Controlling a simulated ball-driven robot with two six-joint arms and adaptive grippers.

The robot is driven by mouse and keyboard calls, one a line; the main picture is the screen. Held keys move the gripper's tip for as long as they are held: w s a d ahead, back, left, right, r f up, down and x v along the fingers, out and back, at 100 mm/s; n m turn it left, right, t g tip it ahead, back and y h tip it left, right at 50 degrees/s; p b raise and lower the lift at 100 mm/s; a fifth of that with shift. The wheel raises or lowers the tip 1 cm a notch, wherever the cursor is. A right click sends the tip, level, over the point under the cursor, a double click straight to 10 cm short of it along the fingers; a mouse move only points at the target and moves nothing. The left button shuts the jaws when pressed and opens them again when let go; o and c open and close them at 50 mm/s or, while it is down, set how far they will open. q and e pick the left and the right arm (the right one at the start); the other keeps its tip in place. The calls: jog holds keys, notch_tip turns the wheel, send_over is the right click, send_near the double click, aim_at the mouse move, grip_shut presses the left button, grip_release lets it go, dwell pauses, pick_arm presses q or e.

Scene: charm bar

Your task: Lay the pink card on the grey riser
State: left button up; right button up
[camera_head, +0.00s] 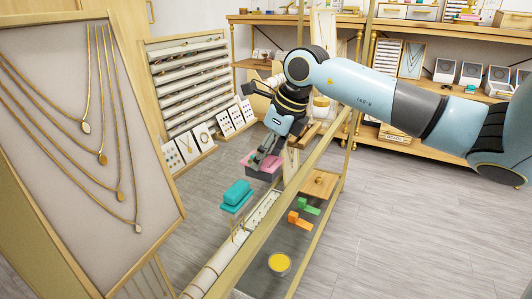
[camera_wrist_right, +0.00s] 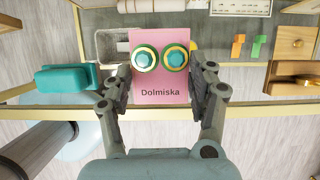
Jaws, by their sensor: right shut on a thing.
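The pink card (camera_wrist_right: 160,95) carries two round teal-and-gold earrings and the printed word "Dolmiska". My right gripper (camera_wrist_right: 160,92) is shut on it, with a finger at each side edge. In the head view the pink card (camera_head: 268,161) shows partly behind the right gripper (camera_head: 259,160), whose fingers point down. A dark grey block, apparently the grey riser (camera_head: 261,174), shows directly under the card. I cannot tell whether they touch. In the wrist view the card hides what lies behind it. My left gripper is in neither view.
A teal box (camera_head: 237,194) stands nearby on the left. Orange (camera_head: 298,219) and green (camera_head: 309,206) pieces and a wooden drawer box (camera_head: 319,183) lie to the right. A gold frame rail (camera_head: 270,207) runs close by. A large necklace board (camera_head: 85,130) fills the left.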

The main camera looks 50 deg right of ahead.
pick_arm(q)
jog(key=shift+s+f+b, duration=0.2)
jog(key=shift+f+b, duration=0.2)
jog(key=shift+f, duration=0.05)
pick_arm(e)
jog(key=shift+f, duration=0.4)
dwell(0.8)
jog(key=o, duration=1.5)
jog(key=shift+r, duration=0.1)
jog(key=shift+r+p, duration=1.85)
jog(key=shift+r, duration=1.65)
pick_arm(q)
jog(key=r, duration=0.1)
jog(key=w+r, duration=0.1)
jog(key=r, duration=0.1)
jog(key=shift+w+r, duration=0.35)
